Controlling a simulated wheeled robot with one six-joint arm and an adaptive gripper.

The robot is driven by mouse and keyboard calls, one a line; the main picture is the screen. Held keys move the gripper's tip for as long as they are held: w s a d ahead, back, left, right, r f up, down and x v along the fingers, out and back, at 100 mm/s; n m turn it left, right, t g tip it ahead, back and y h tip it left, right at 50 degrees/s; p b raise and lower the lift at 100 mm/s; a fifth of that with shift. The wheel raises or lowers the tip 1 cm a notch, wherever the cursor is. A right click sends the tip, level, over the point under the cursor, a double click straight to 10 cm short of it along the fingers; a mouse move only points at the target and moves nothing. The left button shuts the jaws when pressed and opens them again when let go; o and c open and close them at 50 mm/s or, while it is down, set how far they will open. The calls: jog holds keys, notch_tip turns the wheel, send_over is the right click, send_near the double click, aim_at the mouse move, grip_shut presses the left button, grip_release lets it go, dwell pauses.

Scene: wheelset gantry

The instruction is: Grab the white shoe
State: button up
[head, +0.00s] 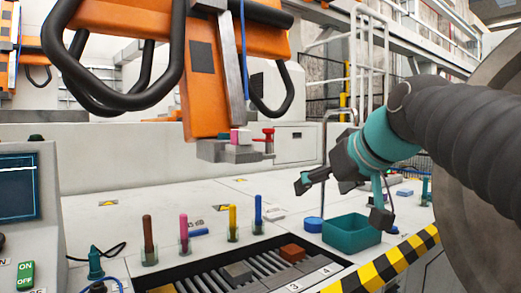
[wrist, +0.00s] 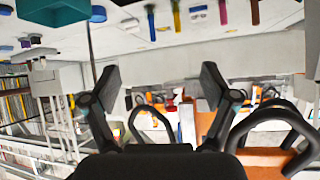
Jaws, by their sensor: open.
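A small whitish item (head: 275,213) lies flat on the pale bench, right of the blue upright marker and left of the teal bin. It may be the white shoe, but it is too small to be sure. It shows faintly near the top of the wrist view (wrist: 130,23). My gripper (head: 342,202) is open, its fingers spread apart above the bench near the teal bin. In the wrist view my gripper (wrist: 160,78) has nothing between its fingers. It is apart from the whitish item, to its right in the head view.
The teal bin (head: 352,231) stands below my gripper, beside a blue round object (head: 313,225). Several upright coloured markers stand to the left, including a blue one (head: 258,208). An orange gantry frame (head: 201,75) hangs above. A roller tray (head: 255,271) lies in front.

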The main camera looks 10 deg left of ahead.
aim_at(247, 140)
jog(key=w+a+r+n+y, duration=0.3)
jog(key=a+r+n+y, duration=0.1)
jog(key=a+r, duration=0.7)
jog(key=x, duration=0.4)
jog(key=p+x, duration=0.1)
jog(key=x, duration=0.7)
jog(key=shift+w+d+f, duration=0.1)
jog(key=shift+w+d, duration=0.25)
jog(key=shift+d, duration=0.1)
jog(key=shift+m, duration=0.3)
jog(key=c, duration=1.3)
jog(key=shift+r+p, duration=0.95)
jog(key=shift+r, duration=1.15)
jog(key=d+r, duration=0.2)
jog(key=d, duration=0.2)
jog(key=w+d+r, duration=0.1)
jog(key=d+r, duration=0.1)
jog(key=d, duration=0.1)
jog(key=d+r, duration=0.3)
jog(key=d, duration=0.1)
jog(key=shift+w+d, duration=0.25)
jog(key=shift+d, duration=0.05)
